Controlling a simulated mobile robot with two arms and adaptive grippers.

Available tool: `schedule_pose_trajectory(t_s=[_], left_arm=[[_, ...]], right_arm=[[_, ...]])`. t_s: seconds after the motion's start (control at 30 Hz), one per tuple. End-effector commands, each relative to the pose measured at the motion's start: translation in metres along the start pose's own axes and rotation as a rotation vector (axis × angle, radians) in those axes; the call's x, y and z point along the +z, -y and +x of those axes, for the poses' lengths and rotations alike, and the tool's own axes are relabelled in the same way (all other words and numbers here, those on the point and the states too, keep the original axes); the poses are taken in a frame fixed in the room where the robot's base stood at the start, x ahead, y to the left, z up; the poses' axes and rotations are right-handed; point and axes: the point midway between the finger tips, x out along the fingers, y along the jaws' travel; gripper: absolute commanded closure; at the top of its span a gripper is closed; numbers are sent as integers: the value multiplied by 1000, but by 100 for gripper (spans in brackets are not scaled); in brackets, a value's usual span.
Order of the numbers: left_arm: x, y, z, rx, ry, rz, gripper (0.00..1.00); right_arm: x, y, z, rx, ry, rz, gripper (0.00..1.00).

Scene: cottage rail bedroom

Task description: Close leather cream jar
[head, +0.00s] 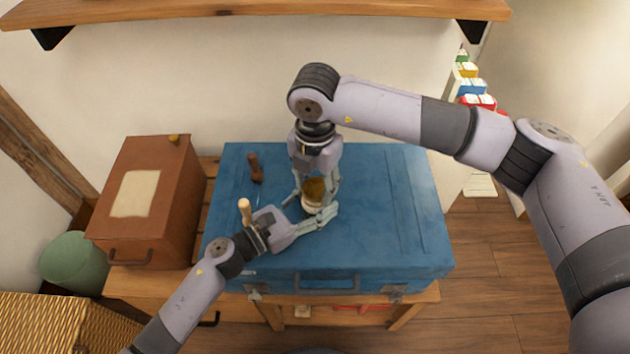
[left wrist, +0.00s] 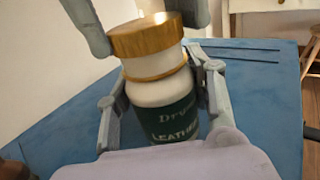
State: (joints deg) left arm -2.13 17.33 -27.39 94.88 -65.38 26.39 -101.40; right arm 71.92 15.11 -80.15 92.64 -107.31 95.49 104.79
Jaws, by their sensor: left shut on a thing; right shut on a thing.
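The leather cream jar (head: 311,206) stands on the blue trunk. In the left wrist view the jar (left wrist: 160,92) is white with a dark green label. Its gold lid (left wrist: 146,40) is at the top, with a white neck and a thin gold ring below it. I cannot tell whether the lid is fully seated. My left gripper (head: 314,212) is shut on the jar's body from the side. My right gripper (head: 316,186) comes from above, shut on the lid (head: 314,187), its fingers on either side.
The blue trunk (head: 400,220) has free room at right. A brown-handled tool (head: 255,168) and a light wooden handle (head: 245,207) are at its left. A brown box (head: 170,205) stands left of the trunk. A wooden shelf (head: 260,12) hangs above.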

Motion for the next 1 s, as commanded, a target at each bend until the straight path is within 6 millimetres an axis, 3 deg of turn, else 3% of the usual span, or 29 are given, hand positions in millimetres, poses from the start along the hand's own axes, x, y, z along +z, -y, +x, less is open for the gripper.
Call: schedule_pose_trajectory(t_s=[0.6,0.77,1.0], left_arm=[[0,0,0,0,0,0,100],[0,0,0,1,0,0,100],[0,0,0,1,-1,0,100]], right_arm=[[0,0,10,0,0,42,70],[0,-1,10,0,-2,290,70],[1,-3,10,-1,-1,807,70]])
